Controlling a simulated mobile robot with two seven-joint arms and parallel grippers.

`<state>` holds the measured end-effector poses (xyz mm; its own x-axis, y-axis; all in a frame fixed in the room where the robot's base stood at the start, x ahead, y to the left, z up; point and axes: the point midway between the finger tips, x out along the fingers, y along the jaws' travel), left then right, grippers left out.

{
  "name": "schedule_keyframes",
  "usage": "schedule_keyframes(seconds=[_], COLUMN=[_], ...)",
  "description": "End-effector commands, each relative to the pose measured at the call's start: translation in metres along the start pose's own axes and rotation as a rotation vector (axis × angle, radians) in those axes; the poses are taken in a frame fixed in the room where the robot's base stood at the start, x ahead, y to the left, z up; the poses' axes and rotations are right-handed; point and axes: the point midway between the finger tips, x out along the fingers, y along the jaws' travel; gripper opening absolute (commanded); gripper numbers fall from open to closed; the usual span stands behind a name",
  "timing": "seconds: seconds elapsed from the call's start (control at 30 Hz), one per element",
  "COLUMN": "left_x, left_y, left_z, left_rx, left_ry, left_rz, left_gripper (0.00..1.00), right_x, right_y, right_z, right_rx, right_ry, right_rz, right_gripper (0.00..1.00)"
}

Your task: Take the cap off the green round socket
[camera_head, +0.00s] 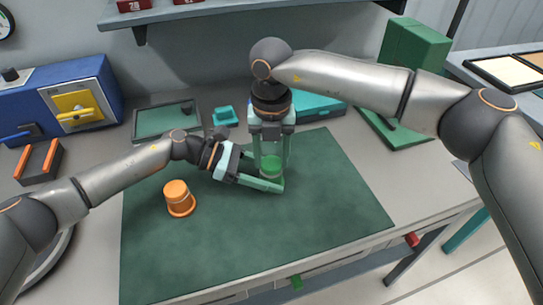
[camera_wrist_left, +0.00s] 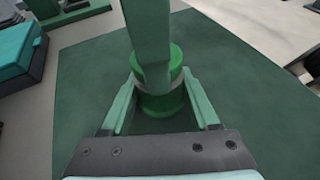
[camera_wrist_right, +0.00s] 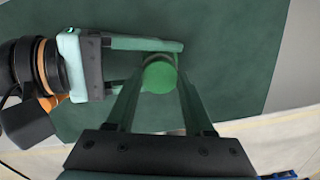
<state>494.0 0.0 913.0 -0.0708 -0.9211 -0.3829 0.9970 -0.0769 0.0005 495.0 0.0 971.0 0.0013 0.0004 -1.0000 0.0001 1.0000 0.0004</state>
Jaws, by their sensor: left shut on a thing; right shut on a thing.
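The green round socket (camera_wrist_left: 162,105) stands upright on the dark green mat (camera_head: 330,215), with a pale grey band around its middle. Its green cap (camera_wrist_right: 160,77) is the upper part, a round disc seen from above in the right wrist view. My left gripper (camera_head: 271,181) lies low and is shut on the socket's lower body from the side. My right gripper (camera_head: 271,160) points straight down and is shut on the cap from above. One right finger hides part of the cap in the left wrist view. Whether cap and socket are apart is unclear.
An orange capped round piece (camera_head: 178,196) stands on the mat to the left. A teal case (camera_head: 316,106), a small teal block (camera_head: 225,116) and a tray (camera_head: 166,120) lie behind. A blue box (camera_head: 62,98) stands at the back left. The mat's right side is clear.

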Motion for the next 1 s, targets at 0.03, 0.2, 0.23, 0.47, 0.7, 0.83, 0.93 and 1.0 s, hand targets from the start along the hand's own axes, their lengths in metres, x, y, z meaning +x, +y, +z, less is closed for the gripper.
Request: schedule_keyframes(seconds=[0.03, 0.2, 0.23, 0.47, 0.7, 0.83, 0.93, 1.0], left_x=[0.000, 0.000, 0.000, 0.000, 0.000, 0.001, 0.001, 0.001], left_y=[-0.001, -0.001, -0.001, -0.001, -0.001, -0.002, -0.002, -0.002], left_z=[-0.001, -0.001, -0.001, -0.001, -0.001, -0.001, -0.001, -0.001], left_rx=[-0.002, -0.002, -0.002, -0.002, -0.002, -0.002, -0.002, -0.003], left_ry=[0.002, 0.002, 0.002, 0.002, 0.002, 0.002, 0.002, 0.002], left_rz=[-0.001, -0.002, -0.002, -0.003, -0.004, -0.005, -0.005, -0.005], left_gripper=[0.00, 0.00, 0.00, 0.00, 0.00, 0.00, 0.00, 0.00], right_x=[0.000, 0.001, 0.001, -0.004, -0.012, -0.017, -0.020, -0.021], right_y=[0.000, 0.000, 0.000, 0.000, 0.000, 0.000, 0.000, 0.000], right_z=[0.000, 0.000, 0.000, 0.000, 0.000, 0.000, 0.000, 0.000], right_rx=[0.000, 0.000, 0.000, 0.000, 0.000, 0.000, 0.000, 0.000], right_ry=[0.000, 0.001, 0.001, 0.000, 0.001, 0.001, 0.000, 0.000], right_rz=[0.000, 0.000, 0.000, 0.000, 0.001, 0.001, 0.001, 0.000], right_gripper=[0.00, 0.00, 0.00, 0.00, 0.00, 0.00, 0.00, 0.00])
